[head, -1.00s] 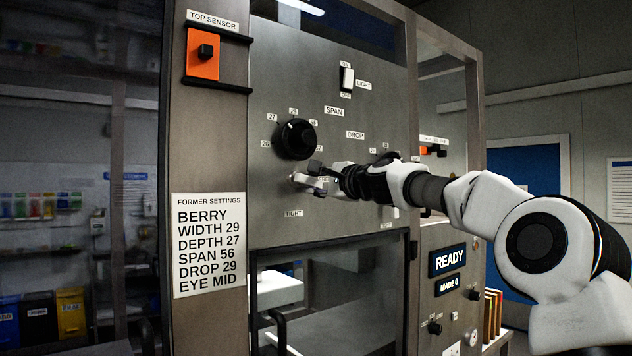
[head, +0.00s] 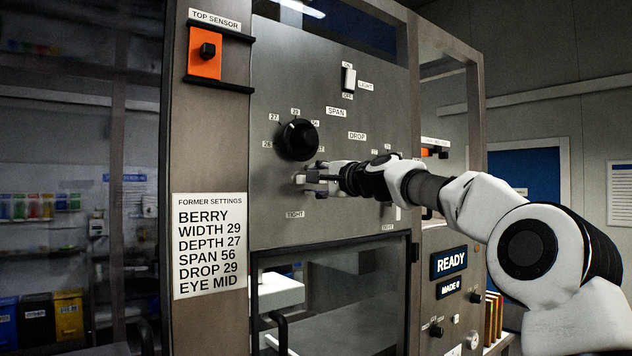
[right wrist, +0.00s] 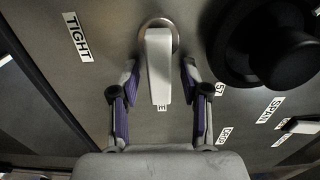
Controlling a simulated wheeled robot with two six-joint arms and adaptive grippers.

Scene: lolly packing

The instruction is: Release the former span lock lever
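The span lock lever is a pale flat bar on a round pivot, seen in the right wrist view (right wrist: 158,62). It points away from its pivot toward a small, mostly hidden label, with the TIGHT label (right wrist: 77,37) off to its side. My right gripper (right wrist: 160,75) is open, one purple-padded finger on each side of the lever, with visible gaps. In the head view my right gripper (head: 315,179) is at the panel below the SPAN knob (head: 297,140), partly hiding the lever (head: 299,179). My left gripper is not in view.
The span knob (right wrist: 268,45) sits close beside the right finger in the right wrist view. A FORMER SETTINGS card (head: 209,246) reads SPAN 56. Below the panel is a framed opening with a dark handle (head: 279,330).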

